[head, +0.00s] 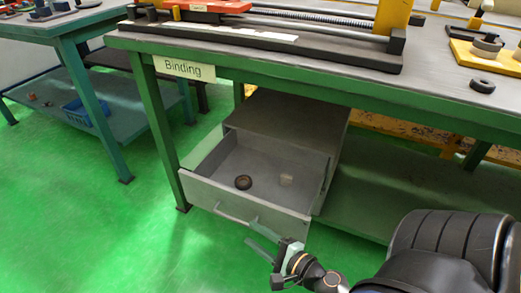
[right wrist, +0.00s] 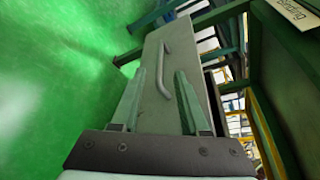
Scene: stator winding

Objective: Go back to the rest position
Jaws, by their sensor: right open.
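My right gripper (head: 264,242) is just in front of the open grey drawer (head: 252,203) under the green workbench. Its two fingers also show in the right wrist view (right wrist: 160,78), spread apart with nothing held between them. The drawer's bar handle (head: 236,219) is close to the fingertips, and in the right wrist view the handle (right wrist: 162,62) appears between and beyond them. I cannot tell any contact. My left gripper is not in view.
The workbench (head: 290,62) above carries a "Binding" label (head: 184,68). A second bench (head: 75,30) stands at the left. Green floor is clear at lower left.

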